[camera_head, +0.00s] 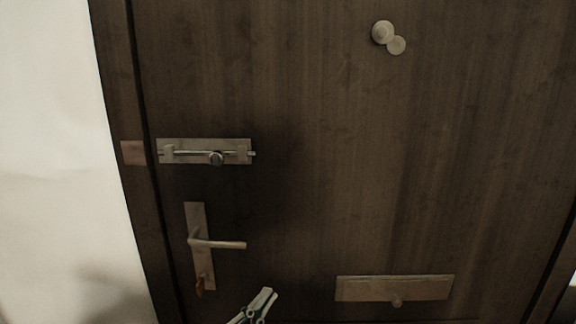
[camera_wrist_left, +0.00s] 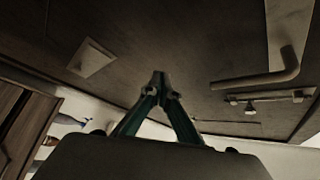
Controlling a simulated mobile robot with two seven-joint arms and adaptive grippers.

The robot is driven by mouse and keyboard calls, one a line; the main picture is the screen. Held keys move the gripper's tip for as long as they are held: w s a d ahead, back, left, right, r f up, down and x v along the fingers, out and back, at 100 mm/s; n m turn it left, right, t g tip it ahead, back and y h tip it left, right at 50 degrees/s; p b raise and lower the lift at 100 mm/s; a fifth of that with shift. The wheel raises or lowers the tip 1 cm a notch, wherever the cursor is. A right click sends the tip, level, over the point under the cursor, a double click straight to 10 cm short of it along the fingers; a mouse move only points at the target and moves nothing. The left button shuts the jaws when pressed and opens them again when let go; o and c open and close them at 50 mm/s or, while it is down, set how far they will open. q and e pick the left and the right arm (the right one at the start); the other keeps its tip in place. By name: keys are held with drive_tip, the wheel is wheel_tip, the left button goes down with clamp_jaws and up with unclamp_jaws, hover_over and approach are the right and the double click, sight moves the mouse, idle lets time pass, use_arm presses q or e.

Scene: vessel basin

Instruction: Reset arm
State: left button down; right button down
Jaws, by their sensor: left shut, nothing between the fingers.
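My left gripper (camera_head: 265,299) shows at the bottom of the head view, below and to the right of the door handle (camera_head: 220,243) and apart from it. In the left wrist view the left gripper (camera_wrist_left: 159,78) has its fingertips together, with nothing between them. The handle also shows there at upper right (camera_wrist_left: 258,80). Most of my left arm is out of the head view. My right gripper is in neither view.
A dark wooden door (camera_head: 320,130) fills most of the head view. It carries a slide bolt (camera_head: 205,152), a mail flap (camera_head: 395,288) and a round peephole with cover (camera_head: 383,33). A pale wall (camera_head: 50,150) is at left.

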use_arm(q)
drive_tip(key=s+a+f+n+g+y, duration=0.1)
drive_tip(key=s+a+f+n+y, duration=0.15)
drive_tip(key=f, duration=0.45)
drive_tip(key=s+a+f+n+g+y, duration=0.15)
drive_tip(key=a+f+n, duration=0.25)
drive_tip(key=f, duration=0.4)
drive_tip(key=s+a+f+n+g+y, duration=0.1)
drive_tip(key=s+a+f+n+y, duration=0.15)
drive_tip(key=f, duration=0.45)
drive_tip(key=s+a+f+n+g+y, duration=0.3)
drive_tip(key=s+a+f, duration=0.3)
drive_tip(key=s+f, duration=0.5)
wheel_tip(320, 180, down, 3)
drive_tip(key=shift+s+a+r+n+g, duration=0.2)
drive_tip(key=shift+s+n+g, duration=0.25)
drive_tip(key=shift+n, duration=0.45)
